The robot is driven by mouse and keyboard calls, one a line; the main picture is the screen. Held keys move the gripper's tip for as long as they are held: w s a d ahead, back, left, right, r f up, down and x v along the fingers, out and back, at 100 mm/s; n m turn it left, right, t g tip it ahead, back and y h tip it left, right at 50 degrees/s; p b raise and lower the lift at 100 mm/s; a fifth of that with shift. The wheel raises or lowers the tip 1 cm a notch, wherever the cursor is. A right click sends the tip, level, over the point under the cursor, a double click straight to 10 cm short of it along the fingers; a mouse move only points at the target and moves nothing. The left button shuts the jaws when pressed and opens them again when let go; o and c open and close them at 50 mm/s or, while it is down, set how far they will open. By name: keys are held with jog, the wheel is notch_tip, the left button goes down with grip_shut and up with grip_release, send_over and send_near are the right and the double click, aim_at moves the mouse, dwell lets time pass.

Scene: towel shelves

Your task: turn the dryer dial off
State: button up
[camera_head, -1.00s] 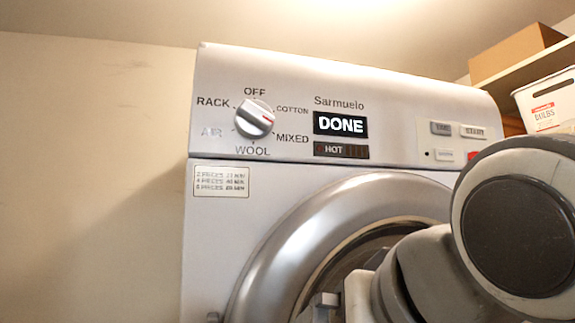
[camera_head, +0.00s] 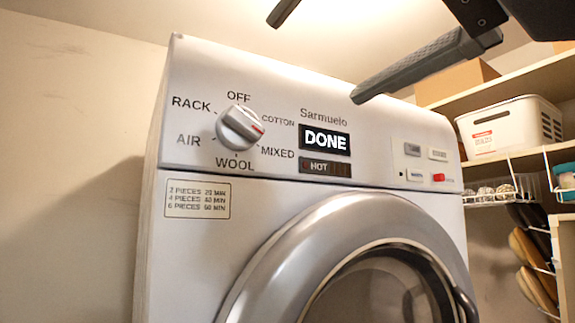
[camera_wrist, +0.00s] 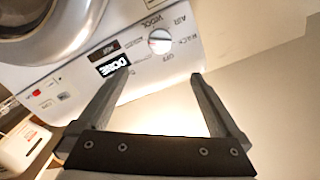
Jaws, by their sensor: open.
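The dryer dial (camera_head: 240,127) is a round white knob on the upper left of the dryer's control panel (camera_head: 375,150). Its red mark points right, between COTTON and MIXED; OFF is printed above the dial. The display (camera_head: 325,140) reads DONE. My gripper (camera_head: 316,57) is open and empty, its dark fingers above and to the right of the dial in the head view. In the wrist view, my gripper (camera_wrist: 161,75) has its fingers spread wide, and the dial (camera_wrist: 160,42) lies ahead between and beyond the tips, not touched.
The round dryer door (camera_head: 375,270) is below the panel. A red button (camera_head: 438,177) sits at the panel's right. Shelves on the right hold a white bin (camera_head: 510,127) and a cardboard box (camera_head: 458,80). The wall left of the dryer is bare.

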aim_at(248, 120)
jog(key=p+x, duration=0.3)
jog(key=x, duration=1.4)
jog(key=shift+w+a+r+p, duration=0.1)
jog(key=shift+a+p, duration=0.05)
jog(key=shift+p, duration=0.2)
jog(key=c, duration=1.2)
jog(key=shift+c, duration=0.2)
